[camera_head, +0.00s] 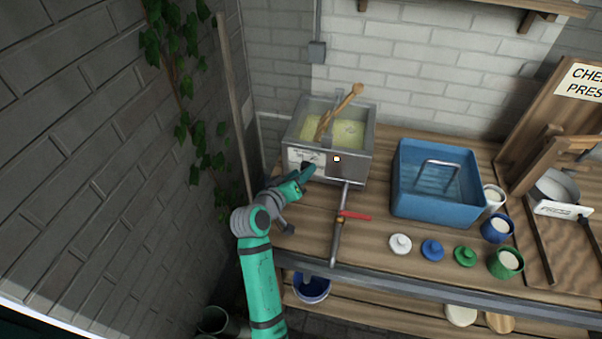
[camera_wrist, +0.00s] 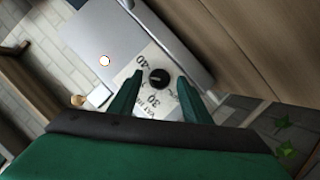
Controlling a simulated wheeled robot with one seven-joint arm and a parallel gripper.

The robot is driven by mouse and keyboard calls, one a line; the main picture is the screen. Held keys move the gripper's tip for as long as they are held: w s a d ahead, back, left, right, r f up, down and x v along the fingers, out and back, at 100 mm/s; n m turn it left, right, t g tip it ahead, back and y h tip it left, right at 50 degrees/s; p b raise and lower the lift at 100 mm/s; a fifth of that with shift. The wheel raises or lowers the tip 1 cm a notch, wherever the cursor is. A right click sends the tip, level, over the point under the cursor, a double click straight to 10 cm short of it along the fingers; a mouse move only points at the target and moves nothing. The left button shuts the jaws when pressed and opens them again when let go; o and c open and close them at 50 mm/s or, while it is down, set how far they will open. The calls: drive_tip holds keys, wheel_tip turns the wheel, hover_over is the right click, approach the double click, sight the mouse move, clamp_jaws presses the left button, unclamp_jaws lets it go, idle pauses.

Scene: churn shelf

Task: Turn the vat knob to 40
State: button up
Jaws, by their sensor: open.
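The metal vat (camera_head: 345,165) stands at the back left of the wooden table, with pale yellow liquid and a wooden paddle in it. Its front has a white dial panel, which in the wrist view (camera_wrist: 140,92) shows the numbers 30 and 40. The small round black vat knob (camera_wrist: 158,77) sits on this panel. I cannot tell which number it points to. My gripper (camera_wrist: 154,92) is open, with one green finger on each side of the knob and a gap to it. In the head view my gripper (camera_head: 307,172) is at the vat's front left, and it hides part of the panel.
A pipe with a red-handled tap (camera_head: 355,215) juts from the vat's front, right of my gripper. A blue basin (camera_head: 405,205) stands to the right. A wooden pole (camera_head: 233,100) leans near the ivy-covered wall on the left.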

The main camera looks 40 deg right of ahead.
drive_tip(key=c, duration=1)
drive_tip(key=shift+m, duration=0.3)
drive_tip(key=shift+s+d+r+m+t+y, duration=0.1)
drive_tip(key=shift+m+t+y, duration=0.25)
drive_tip(key=shift+m, duration=0.2)
drive_tip(key=shift+s+d+m+t+y, duration=0.1)
drive_tip(key=shift+m+t+y, duration=0.15)
drive_tip(key=shift+m+y, duration=0.25)
drive_tip(key=shift+m+t+y, duration=0.5)
drive_tip(key=shift+m+y, duration=0.15)
drive_tip(key=shift+m, duration=0.6)
